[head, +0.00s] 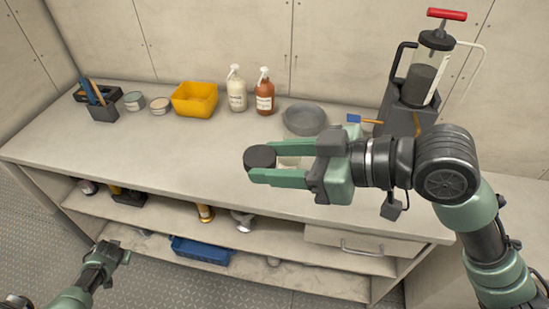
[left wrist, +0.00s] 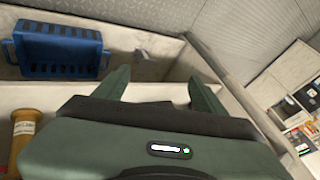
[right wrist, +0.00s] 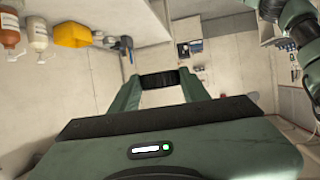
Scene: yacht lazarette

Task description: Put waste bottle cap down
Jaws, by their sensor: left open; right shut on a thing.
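The waste bottle cap (head: 260,157) is a dark, round, short piece at the tips of my right gripper (head: 262,167). The right gripper is shut on it and holds it over the middle front of the counter. In the right wrist view the cap (right wrist: 160,79) spans between the two fingertips. I cannot tell its height above the counter. My left gripper (head: 122,257) is low at the left, in front of the shelves. In the left wrist view it is open and empty.
The counter (head: 180,150) holds a yellow bin (head: 195,99), two pump bottles (head: 237,92), a grey round dish (head: 304,119), small tins (head: 134,101) and a pump canister (head: 425,75). A blue crate (head: 200,251) sits on the lower shelf. The counter's left front is clear.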

